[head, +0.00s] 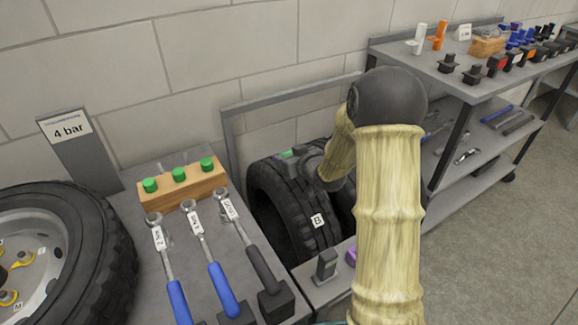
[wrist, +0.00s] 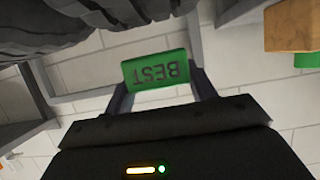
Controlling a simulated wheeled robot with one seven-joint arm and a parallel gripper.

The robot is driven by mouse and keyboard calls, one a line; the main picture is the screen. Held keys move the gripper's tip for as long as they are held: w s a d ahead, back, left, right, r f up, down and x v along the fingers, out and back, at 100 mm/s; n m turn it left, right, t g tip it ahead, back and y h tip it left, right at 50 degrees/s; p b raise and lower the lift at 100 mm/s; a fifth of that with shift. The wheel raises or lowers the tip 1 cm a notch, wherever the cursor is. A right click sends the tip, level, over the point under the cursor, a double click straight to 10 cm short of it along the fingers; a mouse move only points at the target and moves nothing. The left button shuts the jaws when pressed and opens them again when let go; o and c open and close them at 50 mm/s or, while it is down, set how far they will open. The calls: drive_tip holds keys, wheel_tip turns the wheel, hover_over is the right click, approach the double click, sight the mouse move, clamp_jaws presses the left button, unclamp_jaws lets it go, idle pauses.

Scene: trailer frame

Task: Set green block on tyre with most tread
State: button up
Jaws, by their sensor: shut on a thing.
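The green block (wrist: 157,70) is marked "BEST" and sits between the two fingers of my gripper (wrist: 160,88) in the wrist view. My gripper is shut on it. In the head view only a small part of the green block (head: 286,154) shows, by the top of the tyre marked B (head: 290,222). Whether it touches that tyre cannot be told there. A second dark tyre (head: 346,197) stands to the right, mostly hidden by my arm. In the wrist view a treaded tyre (wrist: 60,22) fills the top left, with a gap between it and the block.
A grey metal frame (head: 228,128) surrounds the tyres. On the left bench are a wooden holder (head: 182,188) with green caps, wrenches (head: 216,275) and a wheel (head: 95,225). A "4 bar" sign (head: 70,130) stands behind. A shelf unit (head: 465,85) with tools stands right.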

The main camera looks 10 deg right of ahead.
drive_tip(key=shift+f+b, duration=0.5)
drive_tip(key=shift+f, duration=1.35)
drive_tip(key=shift+f, duration=0.15)
drive_tip(key=o, duration=1.1)
drive_tip(key=shift+r, duration=0.2)
drive_tip(key=shift+s+d+r, duration=0.1)
drive_tip(key=shift+s, duration=0.15)
drive_tip(key=p+v, duration=0.2)
drive_tip(key=v, duration=0.9)
drive_tip(key=shift+s+r, duration=0.1)
drive_tip(key=shift+s, duration=0.1)
